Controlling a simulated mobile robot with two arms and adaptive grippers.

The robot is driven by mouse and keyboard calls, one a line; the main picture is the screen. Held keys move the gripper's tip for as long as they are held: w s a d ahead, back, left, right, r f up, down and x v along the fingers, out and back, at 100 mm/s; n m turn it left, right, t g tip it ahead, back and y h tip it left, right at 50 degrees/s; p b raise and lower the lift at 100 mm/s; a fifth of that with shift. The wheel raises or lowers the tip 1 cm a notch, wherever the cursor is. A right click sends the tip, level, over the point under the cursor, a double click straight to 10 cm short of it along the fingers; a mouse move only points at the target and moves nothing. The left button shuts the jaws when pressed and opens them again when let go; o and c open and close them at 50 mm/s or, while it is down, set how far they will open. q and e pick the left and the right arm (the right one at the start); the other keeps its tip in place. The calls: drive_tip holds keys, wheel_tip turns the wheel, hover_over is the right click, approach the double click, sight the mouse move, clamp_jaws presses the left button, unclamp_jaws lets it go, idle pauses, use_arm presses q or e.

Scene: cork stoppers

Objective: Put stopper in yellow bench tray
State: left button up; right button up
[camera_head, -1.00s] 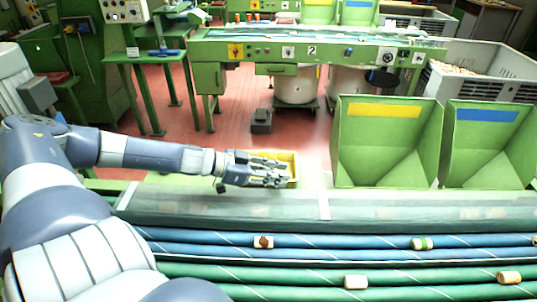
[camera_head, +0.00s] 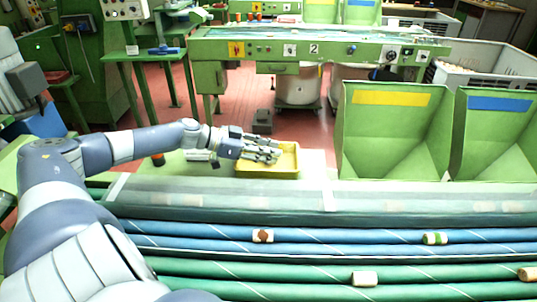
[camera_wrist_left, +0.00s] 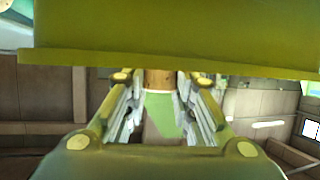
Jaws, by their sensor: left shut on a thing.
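The yellow bench tray (camera_head: 266,174) stands on the bench behind the rollers in the head view. My left gripper (camera_head: 278,154) is over the tray's rear part, with its fingers pointing right. In the left wrist view, my left gripper (camera_wrist_left: 160,88) is shut on a cork stopper (camera_wrist_left: 158,79), whose brown end shows between the fingers. The tray (camera_wrist_left: 170,35) fills the top of that view. My right gripper is not in view.
Several loose stoppers lie on the blue and green rollers, one with a brown mark (camera_head: 263,236) and one with a green band (camera_head: 435,238). A green bin with a yellow label (camera_head: 391,98) and one with a blue label (camera_head: 499,104) stand right of the tray.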

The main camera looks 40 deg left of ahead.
use_arm(q)
drive_tip(key=shift+w+f, duration=0.1)
drive_tip(key=shift+f, duration=0.45)
drive_tip(key=shift+f, duration=0.15)
drive_tip(key=o, duration=0.7)
